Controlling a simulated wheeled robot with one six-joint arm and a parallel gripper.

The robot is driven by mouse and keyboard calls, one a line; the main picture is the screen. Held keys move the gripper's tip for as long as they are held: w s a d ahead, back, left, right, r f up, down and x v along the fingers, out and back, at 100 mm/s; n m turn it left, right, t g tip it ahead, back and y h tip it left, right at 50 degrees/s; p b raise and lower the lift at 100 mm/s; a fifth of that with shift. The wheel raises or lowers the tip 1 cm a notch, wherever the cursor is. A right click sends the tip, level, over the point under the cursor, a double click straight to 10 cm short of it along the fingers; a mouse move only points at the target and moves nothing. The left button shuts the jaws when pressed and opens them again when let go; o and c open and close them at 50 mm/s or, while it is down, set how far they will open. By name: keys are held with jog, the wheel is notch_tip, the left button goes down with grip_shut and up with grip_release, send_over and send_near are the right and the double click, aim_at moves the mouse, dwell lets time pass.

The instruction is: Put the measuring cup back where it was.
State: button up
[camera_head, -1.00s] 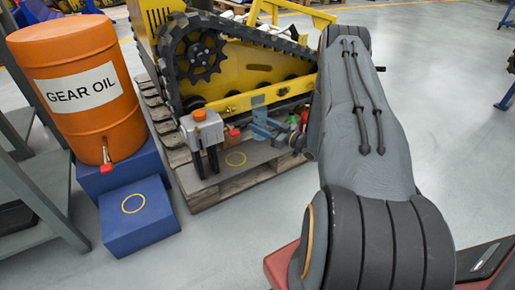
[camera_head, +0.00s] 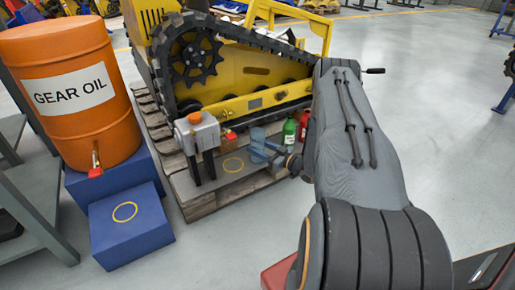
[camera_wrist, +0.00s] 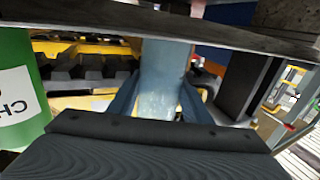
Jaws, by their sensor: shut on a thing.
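The measuring cup (camera_head: 257,137) is a translucent blue vessel, upright near the front edge of the wooden pallet under the yellow tracked carrier. In the wrist view it is a pale blue upright shape (camera_wrist: 165,80) between the two fingers. My gripper (camera_head: 262,152) is shut on it; the fingers (camera_wrist: 160,108) touch its sides. Another yellow ring (camera_head: 125,211) marks the top of the low blue block (camera_head: 135,232). I cannot tell whether the cup's base touches the board.
A grey container with an orange cap (camera_head: 196,130) stands on dark legs left of the cup. A green bottle (camera_head: 289,132) and a red bottle (camera_head: 303,126) stand close on its right. The orange gear oil drum (camera_head: 70,120) with a red tap is at the left.

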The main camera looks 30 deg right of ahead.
jog(key=o, duration=1.3)
jog(key=shift+f, duration=0.1)
jog(key=shift+c, duration=0.2)
jog(key=shift+s+d, duration=0.1)
jog(key=shift+s, duration=0.05)
jog(key=p+v, duration=0.4)
jog(key=v, duration=0.7)
jog(key=shift+s, duration=0.35)
jog(key=shift+d, duration=0.15)
